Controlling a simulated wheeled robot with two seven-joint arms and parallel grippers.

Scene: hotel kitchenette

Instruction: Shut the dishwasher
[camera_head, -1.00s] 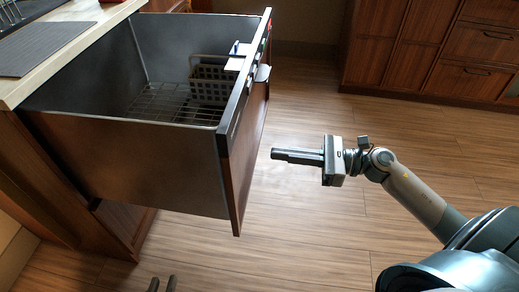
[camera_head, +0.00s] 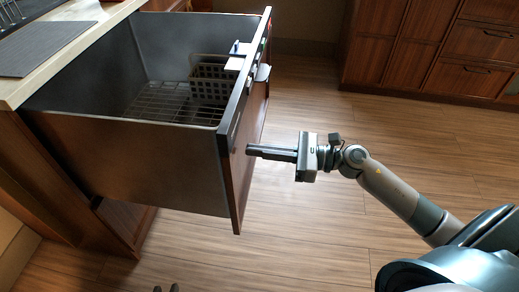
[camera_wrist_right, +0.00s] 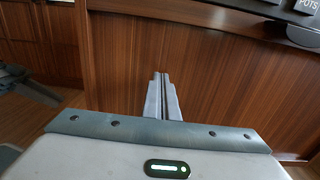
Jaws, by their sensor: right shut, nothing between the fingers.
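The dishwasher (camera_head: 130,155) is a drawer pulled out from under the counter, with a wood front panel (camera_head: 243,180) and a dark top edge. Inside are a wire rack (camera_head: 160,103) and a grey basket (camera_head: 210,78). My right gripper (camera_head: 250,150) is shut and empty, its fingertips at or very near the outer face of the front panel; contact cannot be told. In the right wrist view the shut fingers (camera_wrist_right: 162,85) point at the wood panel (camera_wrist_right: 210,60). My left gripper (camera_head: 165,289) shows only as dark tips at the bottom edge.
A counter (camera_head: 75,50) with a grey mat (camera_head: 40,48) is at the upper left. Wooden cabinets (camera_head: 430,50) stand at the upper right. The wood floor (camera_head: 310,230) between is clear.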

